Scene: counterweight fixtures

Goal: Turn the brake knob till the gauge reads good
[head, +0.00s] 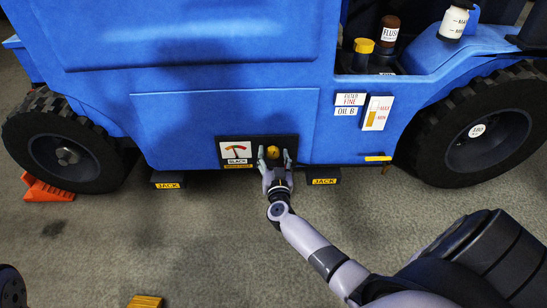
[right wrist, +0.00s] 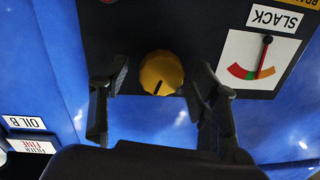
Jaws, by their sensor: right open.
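The yellow brake knob (head: 272,152) sits on a dark panel low on the blue vehicle's side. In the right wrist view the knob (right wrist: 160,73) shows a dark pointer mark. My right gripper (head: 275,162) is open, its fingers (right wrist: 158,82) on either side of the knob, with a visible gap on the left. The white gauge (head: 235,150) is left of the knob in the head view and upside down in the wrist view (right wrist: 258,60). Its needle is near the green band's border with orange; the label (right wrist: 275,18) reads SLACK. My left gripper is not in view.
Black JACK blocks (head: 168,180) (head: 323,175) flank the panel below the body. Large wheels (head: 65,148) (head: 480,130) stand at both sides, an orange chock (head: 45,190) by the left one. A yellow handle (head: 378,158) sticks out right. Bottles (head: 388,30) stand above.

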